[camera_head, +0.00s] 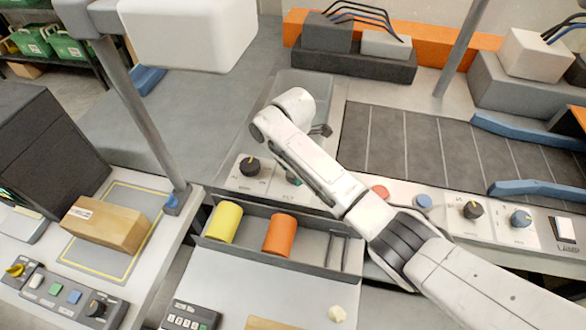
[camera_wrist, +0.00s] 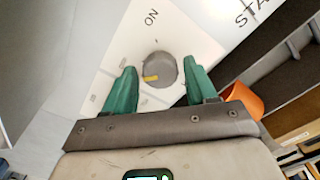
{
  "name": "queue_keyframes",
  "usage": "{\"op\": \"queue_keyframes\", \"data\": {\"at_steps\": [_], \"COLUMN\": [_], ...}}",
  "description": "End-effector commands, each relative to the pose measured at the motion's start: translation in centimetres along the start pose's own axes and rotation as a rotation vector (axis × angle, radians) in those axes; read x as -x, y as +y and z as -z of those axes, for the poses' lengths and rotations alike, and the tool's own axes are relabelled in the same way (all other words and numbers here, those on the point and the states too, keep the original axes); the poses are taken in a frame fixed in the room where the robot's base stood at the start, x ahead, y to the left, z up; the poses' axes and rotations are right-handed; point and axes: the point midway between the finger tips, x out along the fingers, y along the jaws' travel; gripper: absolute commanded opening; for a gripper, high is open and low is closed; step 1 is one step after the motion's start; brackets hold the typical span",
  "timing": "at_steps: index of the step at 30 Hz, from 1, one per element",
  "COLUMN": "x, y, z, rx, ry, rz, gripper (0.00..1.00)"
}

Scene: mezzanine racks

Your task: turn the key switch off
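The key switch (camera_head: 249,165) is a dark round knob with a yellow mark, on a pale panel in the head view. In the wrist view the grey knob (camera_wrist: 160,70) sits on a white plate. ON is printed above it, and its yellow mark lies towards the picture's left. My gripper (camera_wrist: 161,65) has its two green fingers apart, one to each side of the knob in the picture, with nothing between them that I can see held. Whether they touch the knob, or how high they are above it, I cannot tell. My arm mostly hides the gripper in the head view.
A grey tray (camera_head: 315,247) in front of the panel holds a yellow roll (camera_head: 224,222) and an orange roll (camera_head: 280,234). A metal post (camera_head: 146,125) stands left of the panel. More knobs and a red button (camera_head: 379,192) lie right of my arm, before a dark conveyor (camera_head: 425,145).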

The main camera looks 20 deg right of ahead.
Motion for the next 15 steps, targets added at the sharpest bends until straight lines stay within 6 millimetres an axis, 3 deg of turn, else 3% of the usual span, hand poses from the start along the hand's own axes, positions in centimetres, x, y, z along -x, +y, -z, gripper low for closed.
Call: {"op": "queue_keyframes", "data": {"at_steps": [3, 11, 15], "x": [0.0, 0.2, 1.5], "y": [0.0, 0.0, 0.1], "z": [0.0, 0.0, 0.0], "rx": [-0.001, -0.001, -0.001], "ry": [0.000, 0.000, 0.001], "rz": [0.000, 0.000, -0.003], "gripper": [0.67, 0.67, 0.67]}}
